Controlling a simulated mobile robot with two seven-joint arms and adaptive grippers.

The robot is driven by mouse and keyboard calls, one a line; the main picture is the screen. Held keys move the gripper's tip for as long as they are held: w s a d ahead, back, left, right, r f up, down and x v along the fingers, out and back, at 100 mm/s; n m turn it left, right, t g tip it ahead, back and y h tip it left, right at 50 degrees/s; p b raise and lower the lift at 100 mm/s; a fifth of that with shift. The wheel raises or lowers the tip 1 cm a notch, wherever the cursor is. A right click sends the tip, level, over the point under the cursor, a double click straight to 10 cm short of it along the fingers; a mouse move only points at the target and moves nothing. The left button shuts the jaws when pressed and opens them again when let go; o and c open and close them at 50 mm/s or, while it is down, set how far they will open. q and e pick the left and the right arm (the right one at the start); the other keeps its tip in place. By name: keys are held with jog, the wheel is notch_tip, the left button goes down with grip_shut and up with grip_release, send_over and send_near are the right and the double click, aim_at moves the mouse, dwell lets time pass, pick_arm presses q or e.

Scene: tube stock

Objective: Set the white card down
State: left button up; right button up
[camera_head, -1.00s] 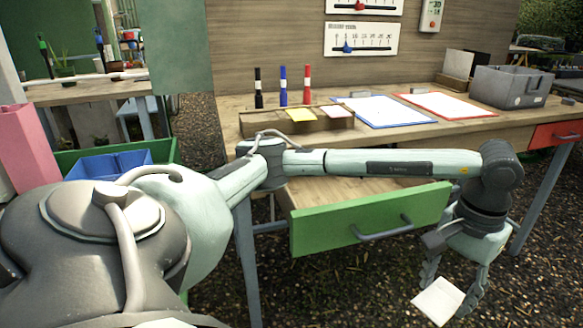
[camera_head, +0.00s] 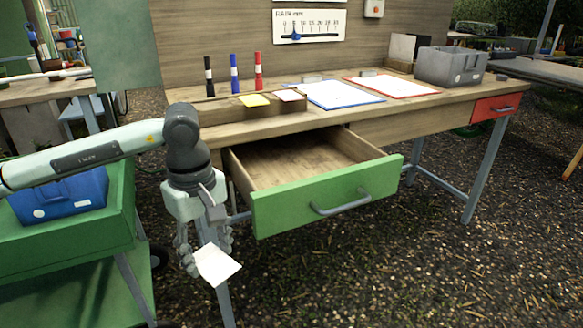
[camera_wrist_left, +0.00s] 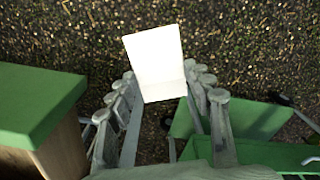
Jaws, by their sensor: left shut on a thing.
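The white card (camera_head: 216,264) is held in my left gripper (camera_head: 206,252), in front of the table's left leg and left of the open green-fronted drawer. In the left wrist view the card (camera_wrist_left: 157,60) stands out from between the two fingers of the gripper (camera_wrist_left: 162,95), over the gravel. The card is tilted and touches no surface that I can see. My right gripper is in no view.
The drawer (camera_head: 330,197) is pulled out and looks empty. The wooden table (camera_head: 420,106) carries markers, a small card box (camera_head: 220,112), clipboards (camera_head: 335,95) and a grey bin (camera_head: 450,66). A green cart (camera_head: 75,240) with a blue bin (camera_head: 65,198) stands at the left.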

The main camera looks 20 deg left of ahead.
pick_arm(q)
jog(key=s+a+r+n+b, duration=0.1)
jog(key=s+a+r+n, duration=0.1)
jog(key=a+r+n, duration=0.5)
jog(key=a+n, duration=0.2)
jog(key=n, duration=0.4)
jog(key=shift+a+r, duration=0.3)
jog(key=shift+r, duration=0.1)
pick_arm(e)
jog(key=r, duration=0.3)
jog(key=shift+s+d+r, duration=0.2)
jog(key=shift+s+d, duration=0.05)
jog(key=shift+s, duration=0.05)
pick_arm(q)
jog(key=shift+r+n, duration=0.1)
jog(key=shift+n, duration=0.2)
